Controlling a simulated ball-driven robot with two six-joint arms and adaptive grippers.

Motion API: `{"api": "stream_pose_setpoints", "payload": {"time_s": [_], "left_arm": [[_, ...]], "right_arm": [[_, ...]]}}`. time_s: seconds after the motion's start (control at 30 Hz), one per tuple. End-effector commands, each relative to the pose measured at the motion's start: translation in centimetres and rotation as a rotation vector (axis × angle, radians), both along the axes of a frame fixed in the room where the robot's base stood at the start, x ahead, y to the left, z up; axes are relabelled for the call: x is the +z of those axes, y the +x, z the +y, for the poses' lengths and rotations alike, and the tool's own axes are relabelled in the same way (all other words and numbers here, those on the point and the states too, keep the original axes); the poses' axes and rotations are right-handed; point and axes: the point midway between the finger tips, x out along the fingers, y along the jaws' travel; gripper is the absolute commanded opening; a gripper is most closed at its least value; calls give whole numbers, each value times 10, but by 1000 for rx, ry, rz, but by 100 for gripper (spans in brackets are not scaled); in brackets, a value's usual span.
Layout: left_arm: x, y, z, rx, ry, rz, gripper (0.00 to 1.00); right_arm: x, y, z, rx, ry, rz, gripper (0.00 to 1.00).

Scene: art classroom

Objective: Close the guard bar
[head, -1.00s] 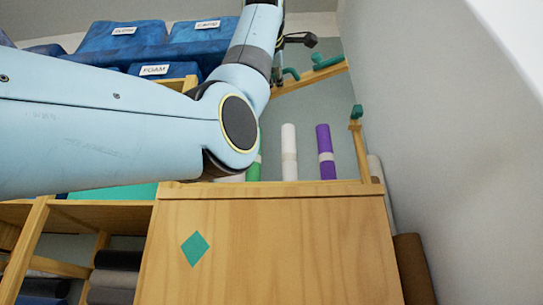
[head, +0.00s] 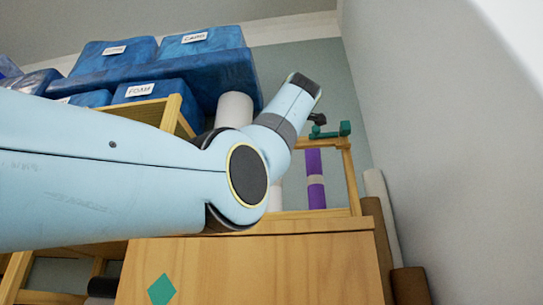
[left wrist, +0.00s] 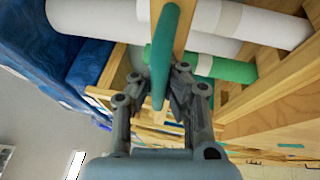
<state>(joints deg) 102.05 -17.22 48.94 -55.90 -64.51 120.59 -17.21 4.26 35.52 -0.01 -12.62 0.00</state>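The guard bar (head: 325,143) is a wooden rail above the wooden cabinet. It runs nearly level, with its right end at the top of the upright wooden post (head: 355,185). I cannot tell whether it is seated there. A green handle (head: 330,133) is at the bar. In the left wrist view the green handle (left wrist: 163,50) runs down between the fingers of my left gripper (left wrist: 158,88), one on each side. Whether they press on it is unclear. In the head view my left gripper (head: 317,118) is just above the handle, mostly hidden by my arm. My right gripper is not seen.
The wooden cabinet (head: 250,270) fills the lower middle. A purple roll (head: 315,180) stands behind the bar. Blue blocks (head: 180,60) sit on the left shelf. White and brown rolls (head: 408,285) lean by the right wall (head: 440,140). A green roll (left wrist: 225,68) shows in the wrist view.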

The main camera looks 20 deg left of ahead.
Motion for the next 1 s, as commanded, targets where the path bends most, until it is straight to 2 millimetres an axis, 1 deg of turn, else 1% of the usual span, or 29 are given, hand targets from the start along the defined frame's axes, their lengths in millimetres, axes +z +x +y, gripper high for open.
{"api": "stream_pose_setpoints", "payload": {"time_s": [0.03, 0.23, 0.27, 0.5, 0.53, 0.77, 1.0], "left_arm": [[-5, 2, -1, -1, -1, 10, 0], [-5, 2, -1, 0, -2, 11, 0], [-5, 2, -1, 0, -2, 11, 3], [-3, 1, 0, 0, -1, 8, 34], [-3, 1, 0, 0, -1, 6, 36], [-2, 1, 1, 1, -1, 3, 36], [-1, 0, 1, 1, -1, 2, 36]], "right_arm": [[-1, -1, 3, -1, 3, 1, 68], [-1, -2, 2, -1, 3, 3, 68], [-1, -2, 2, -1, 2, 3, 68], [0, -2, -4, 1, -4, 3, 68], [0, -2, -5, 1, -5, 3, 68], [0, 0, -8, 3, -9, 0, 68], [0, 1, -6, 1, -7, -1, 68]]}}
